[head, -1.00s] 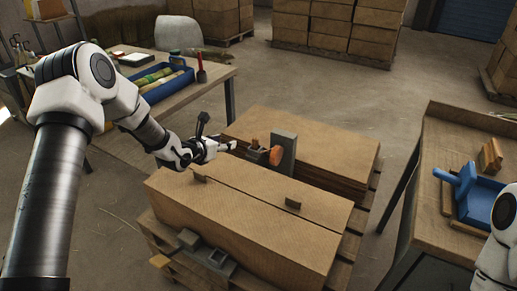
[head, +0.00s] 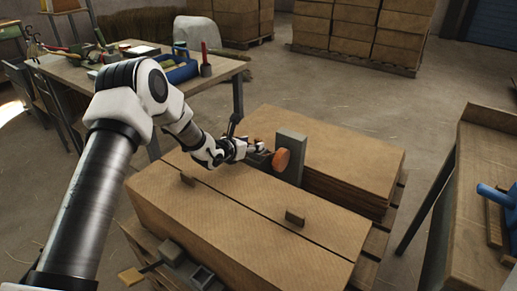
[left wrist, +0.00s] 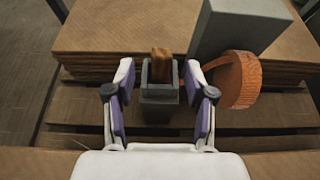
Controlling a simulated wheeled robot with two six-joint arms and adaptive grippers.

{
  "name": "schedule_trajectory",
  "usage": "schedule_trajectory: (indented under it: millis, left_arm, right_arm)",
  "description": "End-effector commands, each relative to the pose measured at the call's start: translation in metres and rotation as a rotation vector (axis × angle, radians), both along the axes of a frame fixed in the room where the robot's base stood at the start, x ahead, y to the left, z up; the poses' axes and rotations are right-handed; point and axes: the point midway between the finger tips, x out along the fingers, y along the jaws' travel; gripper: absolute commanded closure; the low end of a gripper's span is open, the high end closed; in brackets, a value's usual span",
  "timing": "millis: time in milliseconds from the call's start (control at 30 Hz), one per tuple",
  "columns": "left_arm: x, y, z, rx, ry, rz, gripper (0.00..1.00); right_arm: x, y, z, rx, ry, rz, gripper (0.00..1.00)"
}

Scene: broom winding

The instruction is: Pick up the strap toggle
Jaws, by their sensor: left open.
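A small brown wooden piece (left wrist: 161,66), which looks like the strap toggle, stands upright in a grey open-topped holder (left wrist: 160,94) in the left wrist view. My left gripper (left wrist: 159,72) is open, with one finger on each side of the holder and the brown piece between the tips. I cannot tell whether the fingers touch it. In the head view my left gripper (head: 256,150) is at the holder, over the gap between the cardboard stacks, and largely hides it. My right gripper is not in view.
A grey upright block (head: 291,157) with an orange disc (head: 281,160) stands close right of the gripper. Flat cardboard stacks (head: 340,155) lie on a pallet. Small brown blocks (head: 295,216) rest on the front boxes. A workbench (head: 485,190) is at the right, a tool table (head: 225,69) behind.

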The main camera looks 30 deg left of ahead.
Motion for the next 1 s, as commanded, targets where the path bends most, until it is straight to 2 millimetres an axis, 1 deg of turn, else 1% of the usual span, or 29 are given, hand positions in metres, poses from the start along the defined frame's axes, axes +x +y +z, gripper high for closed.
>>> schedule_trajectory:
  millis: [33,100,200,400,467,500,533,567,867,933,1000]
  left_arm:
    - [0.010,-0.004,-0.003,0.004,-0.002,-0.003,0.46]
    - [0.021,-0.005,-0.007,0.004,-0.001,-0.002,0.46]
    - [0.030,-0.006,-0.010,0.001,-0.001,0.000,0.46]
    - [0.030,-0.006,-0.010,-0.001,-0.001,0.000,0.46]
    - [0.030,-0.006,-0.010,0.000,0.000,0.000,0.67]
    - [0.030,-0.006,-0.010,0.000,0.000,0.000,0.81]
    - [0.030,-0.006,-0.010,0.000,0.000,0.000,0.92]
    - [0.030,-0.006,-0.010,0.000,0.000,0.000,0.97]
    - [0.030,-0.006,-0.010,0.000,0.000,0.000,0.97]
    - [0.030,-0.006,-0.007,0.000,-0.001,0.000,0.97]
    - [0.030,-0.006,0.002,0.000,-0.001,0.000,0.97]
  right_arm:
    - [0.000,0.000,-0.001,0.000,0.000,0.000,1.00]
    - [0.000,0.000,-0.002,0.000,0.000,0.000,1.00]
    - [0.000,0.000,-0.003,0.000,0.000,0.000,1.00]
    - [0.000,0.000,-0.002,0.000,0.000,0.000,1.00]
    - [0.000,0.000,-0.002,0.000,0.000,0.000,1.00]
    - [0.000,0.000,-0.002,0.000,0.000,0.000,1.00]
    - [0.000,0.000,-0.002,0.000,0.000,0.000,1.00]
    - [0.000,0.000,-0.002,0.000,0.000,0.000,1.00]
    - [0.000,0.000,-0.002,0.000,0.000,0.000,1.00]
    - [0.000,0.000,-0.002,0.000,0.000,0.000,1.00]
    - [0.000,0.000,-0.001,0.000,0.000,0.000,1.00]
